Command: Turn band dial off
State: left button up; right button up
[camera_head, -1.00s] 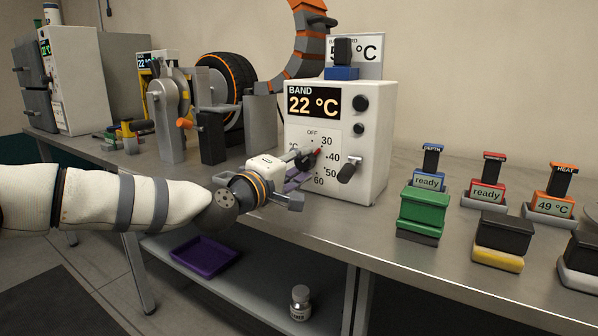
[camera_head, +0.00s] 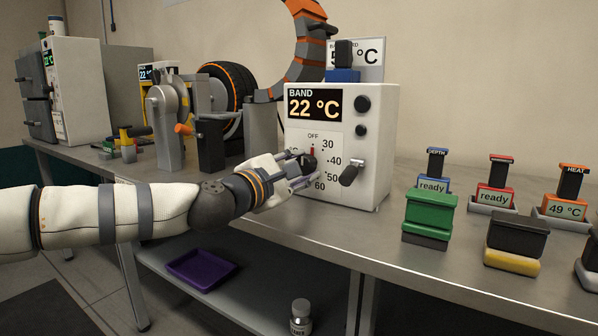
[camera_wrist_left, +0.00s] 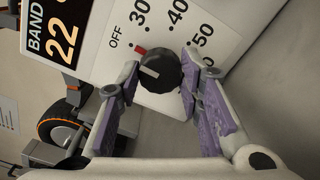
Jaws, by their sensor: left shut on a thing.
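The band dial (camera_wrist_left: 160,72) is a black round knob on the front of the white box marked BAND (camera_head: 340,100). In the head view the dial (camera_head: 309,161) is partly covered by my fingers. Its red mark points up toward OFF; in the wrist view it also points to the OFF side of 30. My left gripper (camera_head: 303,166) is shut on the dial, with one purple-padded finger on each side of it in the wrist view (camera_wrist_left: 161,68). The display reads 22 °C. My right gripper is not in view.
A green block (camera_head: 429,214) and several coloured labelled devices stand at the right of the bench. A purple tray (camera_head: 201,269) lies on the lower shelf.

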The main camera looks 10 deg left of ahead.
pick_arm(q)
jog(key=shift+d, duration=0.1)
dwell(0.3)
jog(key=o, duration=1.2)
jog(key=v, duration=1.2)
